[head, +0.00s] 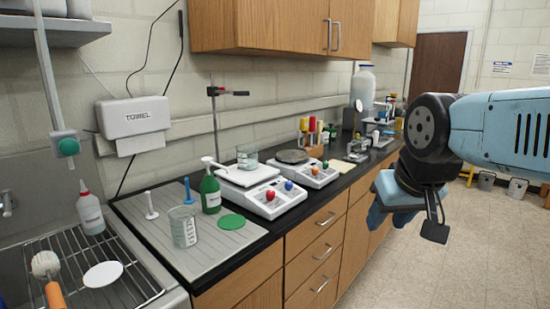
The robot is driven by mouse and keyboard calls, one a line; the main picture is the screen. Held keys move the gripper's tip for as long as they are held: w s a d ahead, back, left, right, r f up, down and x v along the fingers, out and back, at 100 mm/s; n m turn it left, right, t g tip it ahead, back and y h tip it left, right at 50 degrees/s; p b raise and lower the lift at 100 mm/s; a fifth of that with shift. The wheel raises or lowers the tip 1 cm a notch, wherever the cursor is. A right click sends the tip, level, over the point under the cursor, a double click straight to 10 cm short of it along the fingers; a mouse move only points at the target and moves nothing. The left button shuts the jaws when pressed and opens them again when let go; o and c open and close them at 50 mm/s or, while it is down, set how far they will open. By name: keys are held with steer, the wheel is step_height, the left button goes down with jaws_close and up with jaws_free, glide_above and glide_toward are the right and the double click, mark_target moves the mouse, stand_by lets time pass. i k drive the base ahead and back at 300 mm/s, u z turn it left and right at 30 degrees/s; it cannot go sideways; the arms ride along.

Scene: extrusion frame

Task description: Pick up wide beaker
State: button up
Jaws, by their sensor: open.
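Two clear glass beakers stand on the left bench. One beaker (184,228) with white markings stands upright on the grey ridged drainboard, near its front edge. A second, squat beaker (247,158) sits upright on the pan of the nearer balance. I cannot tell for sure which is the wide beaker; the squat one looks broader for its height. My gripper (385,210) is at the right, out over the floor in front of the drawers, well apart from both beakers.
A green bottle (210,192) and a green disc (232,222) are close right of the drainboard beaker. Two balances (262,192) and a rod stand (214,120) stand behind. A sink rack (75,272) is at left. The aisle floor (470,265) is open.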

mark_target(246, 154)
steer(key=z, duration=0.2)
steer(key=k, duration=0.5)
steer(key=z, duration=0.3)
steer(key=i, duration=1.55)
steer(key=u, duration=0.35)
